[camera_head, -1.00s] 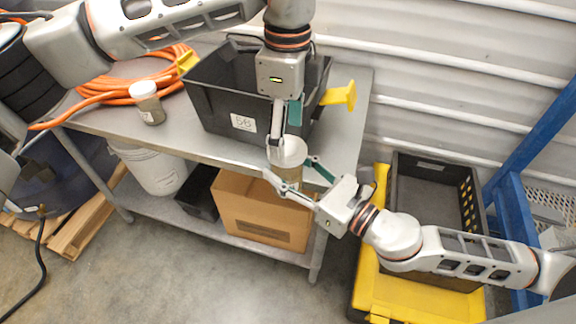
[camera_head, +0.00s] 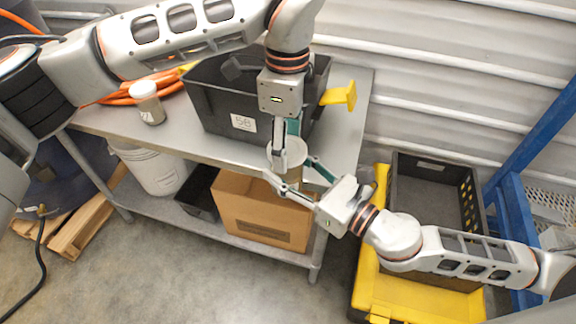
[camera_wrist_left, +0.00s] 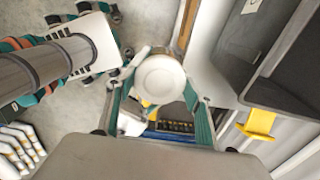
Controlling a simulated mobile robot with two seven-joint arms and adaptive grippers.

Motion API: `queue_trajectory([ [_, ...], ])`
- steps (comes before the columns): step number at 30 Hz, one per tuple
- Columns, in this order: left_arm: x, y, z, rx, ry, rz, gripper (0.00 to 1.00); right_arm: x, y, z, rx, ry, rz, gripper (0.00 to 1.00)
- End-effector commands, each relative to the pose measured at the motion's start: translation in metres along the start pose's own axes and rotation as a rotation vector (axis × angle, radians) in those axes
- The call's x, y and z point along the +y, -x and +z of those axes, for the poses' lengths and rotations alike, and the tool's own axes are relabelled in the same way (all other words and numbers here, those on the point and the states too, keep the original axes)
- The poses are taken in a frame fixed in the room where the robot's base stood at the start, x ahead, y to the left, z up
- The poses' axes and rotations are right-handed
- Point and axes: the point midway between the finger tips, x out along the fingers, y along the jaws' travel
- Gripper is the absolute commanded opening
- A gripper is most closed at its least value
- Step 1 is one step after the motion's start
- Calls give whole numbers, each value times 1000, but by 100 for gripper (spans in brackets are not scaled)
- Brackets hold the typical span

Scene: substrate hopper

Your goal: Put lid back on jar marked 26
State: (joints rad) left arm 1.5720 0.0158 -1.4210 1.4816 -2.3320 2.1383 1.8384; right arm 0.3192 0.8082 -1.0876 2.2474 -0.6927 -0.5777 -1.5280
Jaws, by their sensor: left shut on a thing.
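My left gripper (camera_head: 280,158) comes down from above and is shut on a white round lid. The lid (camera_wrist_left: 160,78) shows face-on between its fingers in the left wrist view. A jar (camera_head: 287,178) with a tan body is below the lid, in front of the table edge. My right gripper (camera_head: 296,180) comes from the lower right, with its fingers on either side of the jar, and appears shut on it. The lid is at the jar's mouth; I cannot tell whether it is seated. No number is readable on this jar.
A second, white-lidded jar (camera_head: 147,101) stands on the metal table (camera_head: 225,149). A black bin (camera_head: 215,107) with a number label is behind the grippers. A cardboard box (camera_head: 262,208) is on the lower shelf, and a yellow and black crate (camera_head: 366,290) stands at right.

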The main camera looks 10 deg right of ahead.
Motion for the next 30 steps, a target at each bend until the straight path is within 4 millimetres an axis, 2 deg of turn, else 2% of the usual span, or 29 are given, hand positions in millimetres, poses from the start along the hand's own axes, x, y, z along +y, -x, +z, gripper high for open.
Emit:
queue_trajectory([
  [5, 0, 1, 1, -4, -186, -1, 27, 0, 0, 2, -3, 1, 0, 0],
  [30, -1, -1, 1, -3, -1827, 3, 27, 0, 0, 2, -3, 1, -1, 0],
])
